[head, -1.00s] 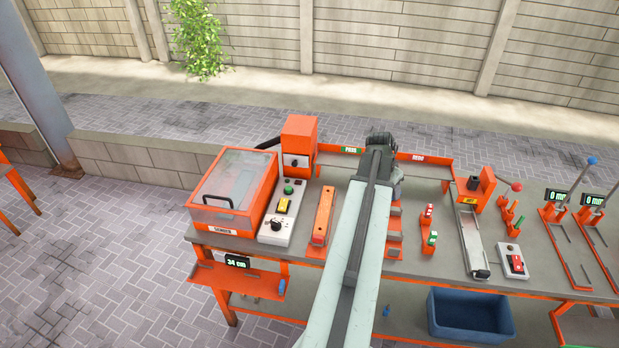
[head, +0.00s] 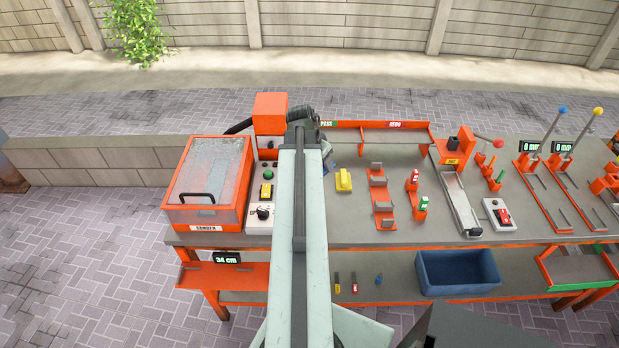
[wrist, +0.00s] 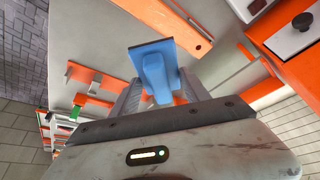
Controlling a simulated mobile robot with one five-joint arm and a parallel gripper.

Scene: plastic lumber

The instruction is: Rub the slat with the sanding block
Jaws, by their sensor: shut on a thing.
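My gripper (wrist: 155,88) is shut on a blue block with a raised grip, which I take as the sanding block (wrist: 152,60). The block is held in front of the wrist camera; a sliver of blue shows beside the wrist in the head view (head: 326,166). The slat, a long orange bar (wrist: 172,22), lies on the bench beyond the block in the wrist view. A gap shows between them there; I cannot tell the height. My arm hides the slat in the head view.
The sander box (head: 207,180) and a grey control panel (head: 264,195) stand left of my arm. A yellow block (head: 343,180), an orange rack (head: 381,200) and small red and green pieces stand right. A blue bin (head: 458,272) sits on the lower shelf.

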